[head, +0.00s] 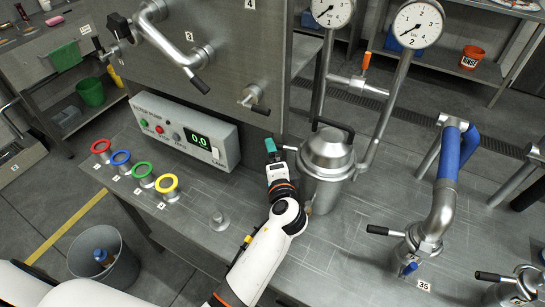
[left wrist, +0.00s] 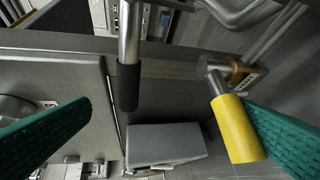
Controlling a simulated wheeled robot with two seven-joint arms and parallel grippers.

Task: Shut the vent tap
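My left gripper (head: 272,147) is beside the lidded steel vessel (head: 327,165), on its left, above the bench. In the left wrist view its two green fingers (left wrist: 165,130) are wide apart, with nothing gripped. A yellow lever handle (left wrist: 238,128) on a brass fitting (left wrist: 233,72) with a small label shows there, close to the right finger; whether they touch cannot be told. A tap with an orange handle (head: 366,61) sits on the pipe between two gauges in the head view. My right gripper is out of view.
A control box (head: 186,130) reading 0.0 stands left of the gripper. A black-gripped bar (left wrist: 128,85) is in the left wrist view. Several coloured rings (head: 121,158) line the bench's left edge. A blue-sleeved pipe (head: 456,153) rises at the right.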

